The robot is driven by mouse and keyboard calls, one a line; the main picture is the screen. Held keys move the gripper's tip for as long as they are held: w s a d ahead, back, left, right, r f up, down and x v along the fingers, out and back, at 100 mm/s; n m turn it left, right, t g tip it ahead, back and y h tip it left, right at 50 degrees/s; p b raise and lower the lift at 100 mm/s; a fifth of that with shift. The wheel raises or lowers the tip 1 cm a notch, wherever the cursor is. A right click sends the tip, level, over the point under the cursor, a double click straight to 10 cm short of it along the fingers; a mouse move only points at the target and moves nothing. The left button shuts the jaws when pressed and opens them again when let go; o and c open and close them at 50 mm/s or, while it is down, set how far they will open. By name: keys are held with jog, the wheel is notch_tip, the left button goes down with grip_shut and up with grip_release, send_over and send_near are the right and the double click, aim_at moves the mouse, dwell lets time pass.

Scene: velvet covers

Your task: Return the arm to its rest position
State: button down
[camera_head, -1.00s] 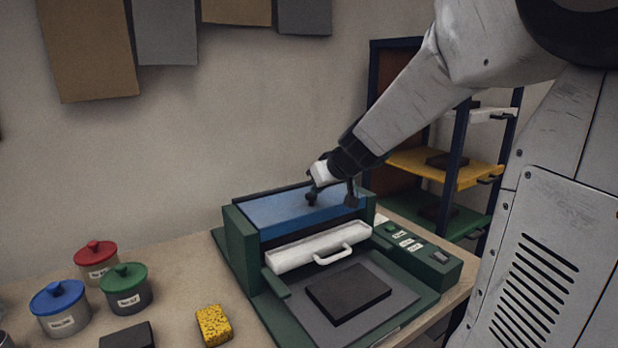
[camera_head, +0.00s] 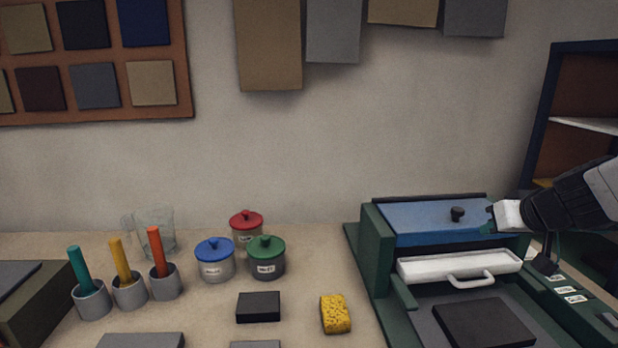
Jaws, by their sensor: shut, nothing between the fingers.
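My gripper (camera_head: 491,220) is at the right of the head view, over the right end of the green machine (camera_head: 376,250). It is shut and empty, its tip pointing left near the blue lid (camera_head: 425,218). A dark knob (camera_head: 457,213) stands on that lid, a little left of my gripper and apart from it. My forearm runs in from the right edge; the rest of my arm is out of view.
A white tray with a handle (camera_head: 440,266) and a dark block (camera_head: 485,325) are at the machine's front. Lidded pots (camera_head: 214,262), a glass jug (camera_head: 156,235), brush cups (camera_head: 130,292) and a yellow sponge (camera_head: 335,314) stand left. A shelf rack (camera_head: 545,110) is behind my arm.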

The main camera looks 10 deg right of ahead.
jog(key=s+a+g, duration=0.4)
jog(key=s+a, duration=0.3)
jog(key=s, duration=0.3)
jog(key=s+a+f+n+g, duration=0.1)
jog(key=s+a+g, duration=0.3)
jog(key=s+a, duration=0.3)
jog(key=s, duration=0.4)
jog(key=shift+s+a, duration=0.15)
jog(key=shift+s, duration=0.05)
jog(key=shift+f, duration=0.1)
